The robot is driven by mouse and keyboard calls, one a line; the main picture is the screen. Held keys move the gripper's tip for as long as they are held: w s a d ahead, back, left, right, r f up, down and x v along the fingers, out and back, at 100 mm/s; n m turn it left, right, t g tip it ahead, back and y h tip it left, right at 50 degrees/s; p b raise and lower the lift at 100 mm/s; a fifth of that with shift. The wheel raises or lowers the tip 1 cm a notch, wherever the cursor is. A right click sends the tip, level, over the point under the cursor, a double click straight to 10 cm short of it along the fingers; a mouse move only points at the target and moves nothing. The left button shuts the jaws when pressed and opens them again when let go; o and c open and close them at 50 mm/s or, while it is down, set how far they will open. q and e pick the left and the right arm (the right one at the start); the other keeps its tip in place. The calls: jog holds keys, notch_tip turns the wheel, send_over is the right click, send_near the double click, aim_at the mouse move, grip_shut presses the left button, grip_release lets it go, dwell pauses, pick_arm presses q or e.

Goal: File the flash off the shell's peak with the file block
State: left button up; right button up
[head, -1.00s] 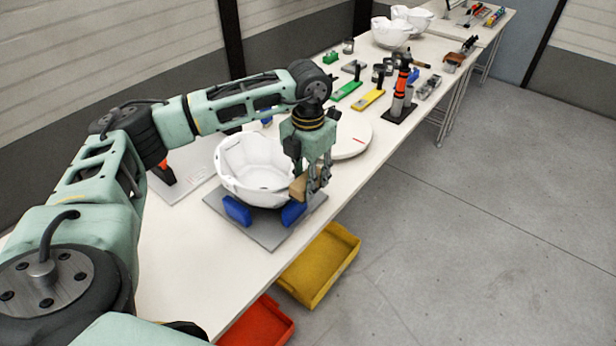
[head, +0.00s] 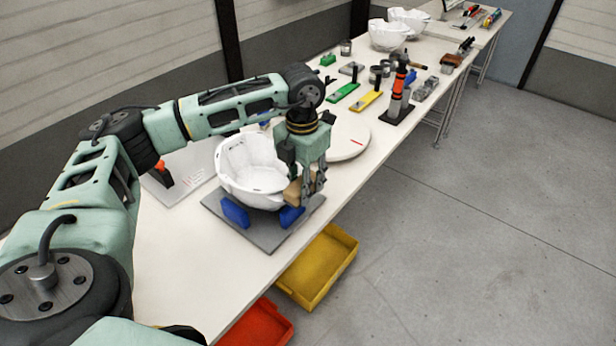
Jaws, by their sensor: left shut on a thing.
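The white helmet shell (head: 247,175) sits open side up on a grey plate (head: 262,236) with blue supports (head: 235,212). My left gripper (head: 308,190) points down at the shell's right side. It is shut on the tan file block (head: 294,192), which is held by the shell's right rim, above a blue support. Whether the block touches the shell I cannot tell. The shell's peak and any flash on it are hidden or too small to make out. My right gripper is out of view.
A round white disc (head: 349,141) lies behind the gripper. Green (head: 345,93) and yellow (head: 368,100) tools and an orange-black tool on a stand (head: 398,98) are farther along. Yellow (head: 320,268) and red (head: 258,325) bins sit below the table's front edge. More white shells (head: 388,36) stand far back.

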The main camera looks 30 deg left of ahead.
pick_arm(q)
jog(key=shift+s+a, duration=0.1)
jog(key=shift+s, duration=0.35)
jog(key=shift+w, duration=2)
jog(key=shift+s, duration=2)
jog(key=shift+w+b, duration=0.35)
jog(key=shift+w, duration=0.7)
jog(key=shift+r+p, duration=2.65)
jog(key=shift+r, duration=1.4)
